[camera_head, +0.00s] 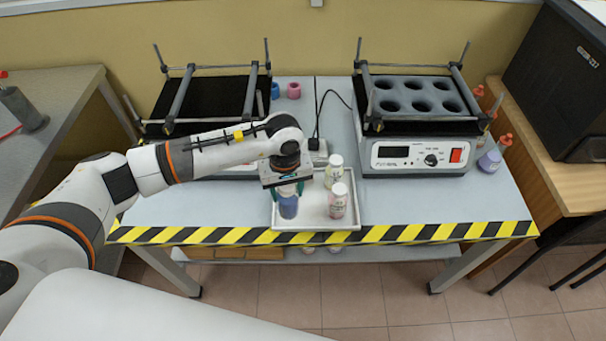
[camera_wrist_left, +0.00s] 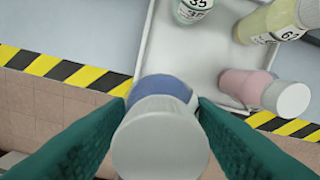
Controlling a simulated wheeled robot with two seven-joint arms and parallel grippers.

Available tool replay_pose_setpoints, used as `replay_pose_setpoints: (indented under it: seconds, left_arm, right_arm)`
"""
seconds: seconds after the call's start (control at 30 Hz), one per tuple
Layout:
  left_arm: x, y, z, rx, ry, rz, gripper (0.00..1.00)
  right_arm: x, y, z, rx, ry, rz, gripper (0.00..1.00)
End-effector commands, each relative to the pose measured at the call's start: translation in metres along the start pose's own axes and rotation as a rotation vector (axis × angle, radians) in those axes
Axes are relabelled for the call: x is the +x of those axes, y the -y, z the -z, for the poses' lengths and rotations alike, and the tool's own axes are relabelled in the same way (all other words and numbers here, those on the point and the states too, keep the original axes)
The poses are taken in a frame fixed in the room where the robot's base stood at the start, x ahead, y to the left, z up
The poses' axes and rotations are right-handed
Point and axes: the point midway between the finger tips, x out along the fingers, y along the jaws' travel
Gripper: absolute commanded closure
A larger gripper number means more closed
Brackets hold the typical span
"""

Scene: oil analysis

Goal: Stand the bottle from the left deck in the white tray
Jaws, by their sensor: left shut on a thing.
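My left gripper (camera_head: 288,188) is shut on a blue bottle with a white cap (camera_head: 288,207). In the left wrist view the bottle's white cap (camera_wrist_left: 160,145) is between the green fingers. The bottle looks about upright at the front left corner of the white tray (camera_head: 313,208). I cannot tell whether its base touches the tray floor. A pink bottle (camera_head: 338,203) and a yellow-green bottle (camera_head: 334,171) stand in the tray to its right. A pale green bottle (camera_wrist_left: 192,10) also shows in the left wrist view. The left deck (camera_head: 225,97) shows no bottle, partly hidden by my arm.
The right shaker (camera_head: 415,155) carries a grey block with round holes (camera_head: 418,97). A purple bottle (camera_head: 489,160) stands right of it. Blue and pink items (camera_head: 293,90) are behind, between the shakers. Striped tape (camera_head: 430,232) marks the table's front edge.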

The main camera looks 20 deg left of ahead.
Motion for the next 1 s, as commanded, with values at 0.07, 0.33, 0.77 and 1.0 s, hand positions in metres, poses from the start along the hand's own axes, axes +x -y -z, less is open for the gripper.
replay_pose_setpoints:
  seconds: [0.07,0.33,0.77,1.0]
  left_arm:
    - [-0.006,0.015,-0.015,-0.071,0.004,0.004,0.98]
    - [-0.008,0.027,-0.027,-0.146,0.002,0.004,0.98]
    - [0.034,0.027,-0.026,-0.143,0.0,0.004,0.98]
    - [0.054,0.027,-0.027,-0.144,0.002,0.006,0.98]
  right_arm:
    - [0.002,-0.002,0.0,0.0,0.0,-0.003,1.0]
    - [0.005,-0.015,0.0,0.002,0.0,-0.019,1.0]
    - [0.025,-0.008,0.004,0.001,-0.003,-0.009,1.0]
    - [0.034,-0.006,0.005,0.002,-0.003,-0.006,1.0]
